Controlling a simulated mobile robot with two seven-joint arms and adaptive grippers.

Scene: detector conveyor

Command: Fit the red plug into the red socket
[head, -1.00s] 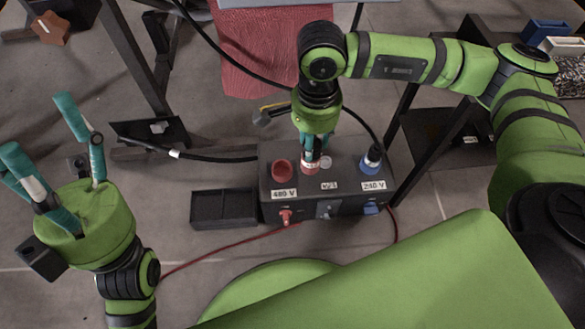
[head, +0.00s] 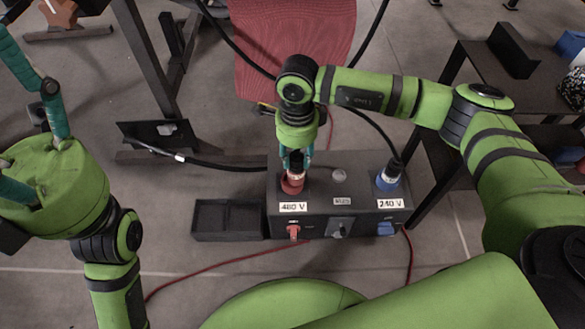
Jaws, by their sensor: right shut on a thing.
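The red socket (head: 291,187) is on top of the dark power box (head: 335,205), at the left above the 480 V label. My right gripper (head: 296,162) points down over it, shut on the red plug (head: 295,176). The plug looks upright and lined up with the socket, its lower end at the socket's mouth. I cannot tell how deep it sits, as the gripper and plug hide the opening. My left gripper (head: 22,140) is at the left edge, fingers spread and empty, partly cut off by the picture.
A blue plug with a black cable (head: 388,175) stands on the box's right, above the 240 V label. A knob (head: 340,228) is on the front. An empty dark tray (head: 228,220) lies left of the box. A table frame and black cable are behind.

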